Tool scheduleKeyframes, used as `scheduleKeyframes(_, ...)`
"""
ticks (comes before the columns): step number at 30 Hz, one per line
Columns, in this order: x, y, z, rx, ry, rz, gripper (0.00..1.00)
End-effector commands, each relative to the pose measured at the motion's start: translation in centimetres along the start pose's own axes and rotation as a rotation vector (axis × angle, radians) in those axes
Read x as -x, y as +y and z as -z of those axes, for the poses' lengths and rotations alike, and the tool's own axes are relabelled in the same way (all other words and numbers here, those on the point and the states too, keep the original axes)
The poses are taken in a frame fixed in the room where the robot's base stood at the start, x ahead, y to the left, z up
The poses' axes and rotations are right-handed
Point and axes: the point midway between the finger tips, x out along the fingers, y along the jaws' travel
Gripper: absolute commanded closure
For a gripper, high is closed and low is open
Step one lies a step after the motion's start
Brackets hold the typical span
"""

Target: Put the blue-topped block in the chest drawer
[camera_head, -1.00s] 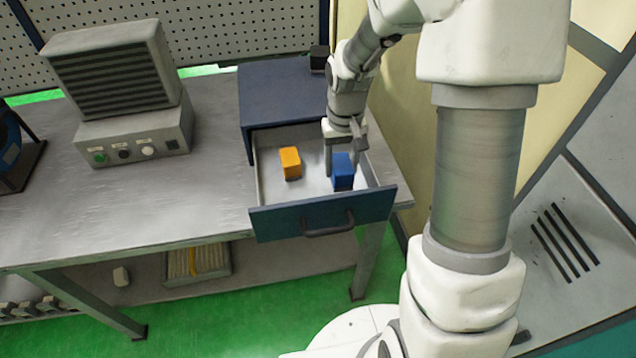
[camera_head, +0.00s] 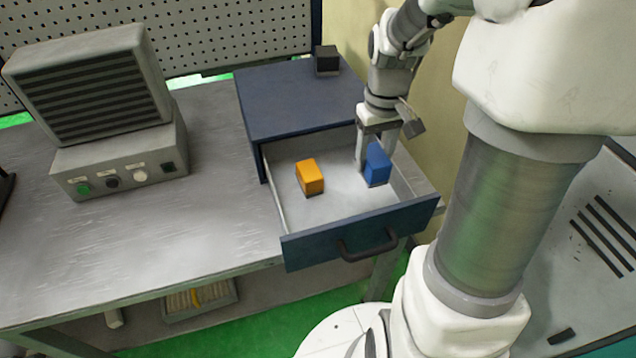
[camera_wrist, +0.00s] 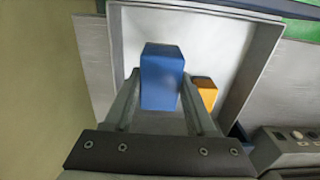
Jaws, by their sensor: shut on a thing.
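The blue-topped block (camera_head: 377,165) is inside the open chest drawer (camera_head: 360,221), on its right side. My gripper (camera_head: 379,160) reaches down into the drawer and is shut on the block. In the wrist view the blue block (camera_wrist: 161,78) sits between the two fingers (camera_wrist: 160,100). Whether the block's underside touches the drawer floor is hard to tell. An orange-topped block (camera_head: 309,176) stands in the drawer to the left of the blue one, apart from it. It also shows in the wrist view (camera_wrist: 205,92).
The blue chest (camera_head: 295,98) stands on the grey workbench (camera_head: 200,225), with a small black block (camera_head: 327,60) on top. A grey vented control box (camera_head: 95,95) stands at the left. A wall is close to the right of the drawer.

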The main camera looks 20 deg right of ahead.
Motion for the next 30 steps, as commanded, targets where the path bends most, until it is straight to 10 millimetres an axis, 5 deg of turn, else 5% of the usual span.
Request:
scheduleKeyframes(5, 0.3, 0.6, -0.7, 0.002, 0.001, 0.001, 1.00)
scheduleKeyframes(15, -5.2, 0.6, -0.8, 0.003, -0.002, 0.003, 1.00)
scheduleKeyframes(30, -9.6, 0.6, -0.7, 0.004, 0.002, 0.001, 1.00)
